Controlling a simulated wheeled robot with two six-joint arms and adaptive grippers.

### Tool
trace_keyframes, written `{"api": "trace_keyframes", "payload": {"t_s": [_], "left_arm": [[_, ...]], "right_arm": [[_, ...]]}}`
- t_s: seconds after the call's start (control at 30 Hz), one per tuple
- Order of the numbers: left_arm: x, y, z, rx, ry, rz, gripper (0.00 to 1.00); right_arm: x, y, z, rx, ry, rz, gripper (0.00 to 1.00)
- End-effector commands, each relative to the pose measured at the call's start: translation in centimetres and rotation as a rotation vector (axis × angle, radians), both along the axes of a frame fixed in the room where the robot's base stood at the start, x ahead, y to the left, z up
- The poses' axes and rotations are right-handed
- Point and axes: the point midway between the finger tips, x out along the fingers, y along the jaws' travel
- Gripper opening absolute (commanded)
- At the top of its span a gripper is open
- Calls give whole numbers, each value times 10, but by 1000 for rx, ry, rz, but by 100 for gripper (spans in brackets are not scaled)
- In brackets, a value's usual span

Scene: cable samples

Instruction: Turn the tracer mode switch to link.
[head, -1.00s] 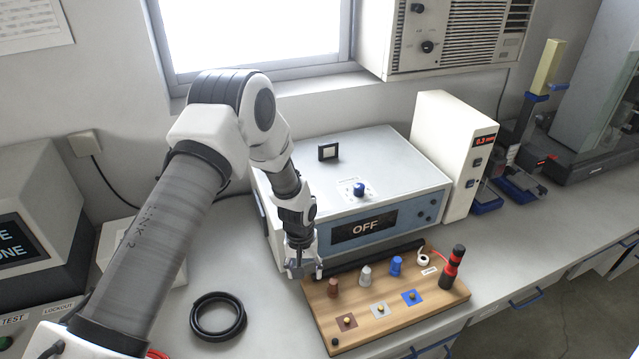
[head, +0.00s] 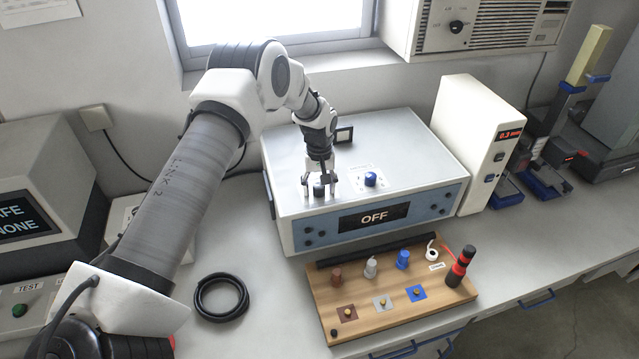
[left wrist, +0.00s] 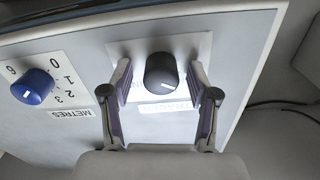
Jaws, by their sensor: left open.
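The tracer mode switch is a black round knob (left wrist: 161,71) with a white pointer line, on a white plate marked TRACER on top of the grey instrument box (head: 400,140). The knob also shows in the head view (head: 319,191). My left gripper (head: 320,193) points down over the box with its fingers open. In the left wrist view the fingers stand on either side of the knob, with a gap on each side. The box's front display (head: 374,217) reads OFF. The mode marks around the knob are mostly hidden. My right gripper is out of view.
A blue knob (left wrist: 33,86) marked METRES sits beside the tracer knob. A wooden board (head: 400,315) with plugs lies in front of the box. A black cable coil (head: 221,297) lies on the bench at left.

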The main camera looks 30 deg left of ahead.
Motion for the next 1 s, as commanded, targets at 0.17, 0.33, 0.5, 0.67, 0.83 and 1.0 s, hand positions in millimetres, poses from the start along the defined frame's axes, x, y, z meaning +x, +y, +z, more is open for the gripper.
{"api": "trace_keyframes", "payload": {"t_s": [0.17, 0.33, 0.5, 0.67, 0.83, 1.0], "left_arm": [[0, 0, 0, 0, 0, 0, 28], [0, 0, 0, -1, 1, 0, 0], [0, 0, 0, 0, 1, -7, 0], [0, 0, -1, 0, 1, -39, 0], [0, 0, -2, -1, 1, -116, 0], [-1, 0, -3, -1, 2, -240, 0]], "right_arm": [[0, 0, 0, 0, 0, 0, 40], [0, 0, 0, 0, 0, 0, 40], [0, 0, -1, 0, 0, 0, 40], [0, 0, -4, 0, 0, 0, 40], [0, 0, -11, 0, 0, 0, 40], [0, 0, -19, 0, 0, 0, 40]]}}
